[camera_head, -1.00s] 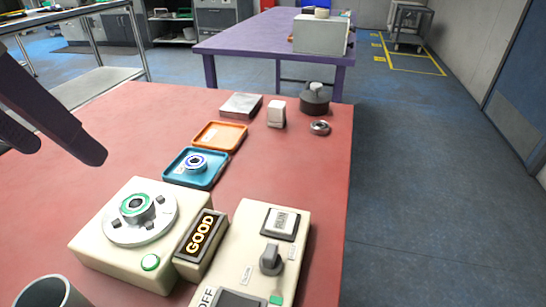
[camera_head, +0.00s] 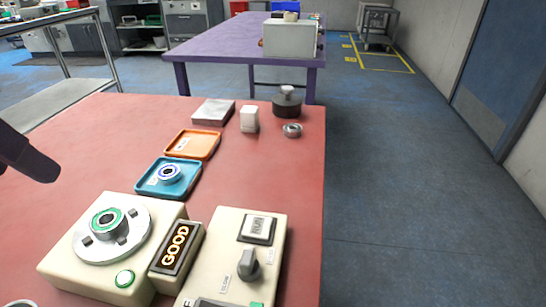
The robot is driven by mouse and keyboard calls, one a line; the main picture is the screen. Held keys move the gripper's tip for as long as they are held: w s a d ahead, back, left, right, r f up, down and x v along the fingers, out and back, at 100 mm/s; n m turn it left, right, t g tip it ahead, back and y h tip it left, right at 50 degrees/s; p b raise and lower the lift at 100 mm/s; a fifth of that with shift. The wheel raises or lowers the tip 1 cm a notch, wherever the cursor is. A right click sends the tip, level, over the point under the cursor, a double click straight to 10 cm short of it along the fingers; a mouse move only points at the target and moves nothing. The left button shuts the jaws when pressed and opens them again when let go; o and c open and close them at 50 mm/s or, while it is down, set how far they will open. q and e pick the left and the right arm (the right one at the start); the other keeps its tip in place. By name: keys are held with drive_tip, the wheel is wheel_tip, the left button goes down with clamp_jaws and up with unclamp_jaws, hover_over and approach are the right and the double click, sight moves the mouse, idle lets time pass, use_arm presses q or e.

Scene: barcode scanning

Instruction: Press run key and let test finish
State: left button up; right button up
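The run key (camera_head: 257,228) is a pale square button labelled RUN on the cream control box (camera_head: 222,237), above a grey selector knob (camera_head: 249,265). Left of it, a sign (camera_head: 177,248) shows GOOD in lit letters. The cream test unit (camera_head: 70,268) has a metal turntable holding a part with a green ring (camera_head: 108,222). A green round light (camera_head: 125,278) is at its front. My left gripper (camera_head: 45,170) shows only as a dark finger at the left edge, away from the run key; its opening cannot be told. My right gripper is not in view.
A blue tray (camera_head: 150,190) holds a blue-ringed bearing (camera_head: 169,174). A metal block (camera_head: 214,111), white block (camera_head: 250,119), dark knobbed weight (camera_head: 287,102) and small ring (camera_head: 292,130) stand behind. The red table's right edge is clear.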

use_arm(q)
clamp_jaws()
idle(1.4)
